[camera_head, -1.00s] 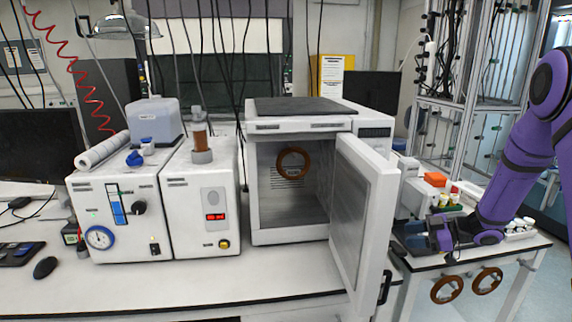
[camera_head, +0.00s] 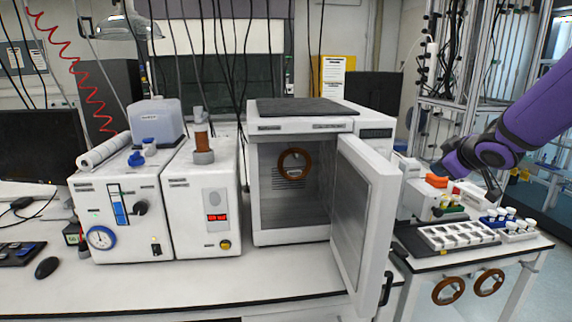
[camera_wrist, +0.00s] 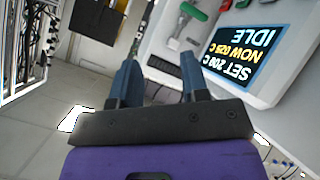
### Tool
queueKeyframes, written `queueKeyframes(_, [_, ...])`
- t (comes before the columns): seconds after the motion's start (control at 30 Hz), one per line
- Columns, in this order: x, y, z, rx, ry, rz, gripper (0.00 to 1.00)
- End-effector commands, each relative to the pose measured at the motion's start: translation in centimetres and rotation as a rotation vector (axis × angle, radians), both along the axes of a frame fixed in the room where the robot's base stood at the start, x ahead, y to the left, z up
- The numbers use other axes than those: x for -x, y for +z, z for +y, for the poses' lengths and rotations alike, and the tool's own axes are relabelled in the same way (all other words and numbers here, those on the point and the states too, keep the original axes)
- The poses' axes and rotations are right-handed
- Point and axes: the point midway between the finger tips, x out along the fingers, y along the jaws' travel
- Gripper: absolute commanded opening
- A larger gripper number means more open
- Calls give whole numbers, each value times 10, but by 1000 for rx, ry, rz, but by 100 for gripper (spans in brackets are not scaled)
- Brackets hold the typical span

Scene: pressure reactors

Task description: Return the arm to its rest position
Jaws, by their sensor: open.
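My purple arm (camera_head: 540,108) reaches in from the right edge of the head view. My gripper (camera_head: 440,172) is at its lower left end, above the right-hand side table; its fingers are hard to make out there. In the wrist view my gripper (camera_wrist: 158,80) shows two blue fingers spread apart with nothing between them. Beyond the fingers, a dark display (camera_wrist: 240,57) reads SET 200 C, NOW 025 C, IDLE, seen upside down.
The side table holds a white slotted rack (camera_head: 460,235), a blue rack of white-capped vials (camera_head: 497,218) and an orange-topped item (camera_head: 436,181). An open oven door (camera_head: 362,225) stands left of the table. Metal framing (camera_head: 465,50) rises behind the arm.

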Motion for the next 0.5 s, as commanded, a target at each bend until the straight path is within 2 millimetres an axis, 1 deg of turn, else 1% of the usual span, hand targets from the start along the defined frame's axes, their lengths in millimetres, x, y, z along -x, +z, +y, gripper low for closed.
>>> queueKeyframes(0.03, [11,11,1,-2,-39,1,42])
queueKeyframes(0.2, [49,33,1,-30,-179,35,42])
queueKeyframes(0.37, [91,47,4,-75,-296,82,42])
queueKeyframes(0.5, [130,54,10,-127,-383,136,42])
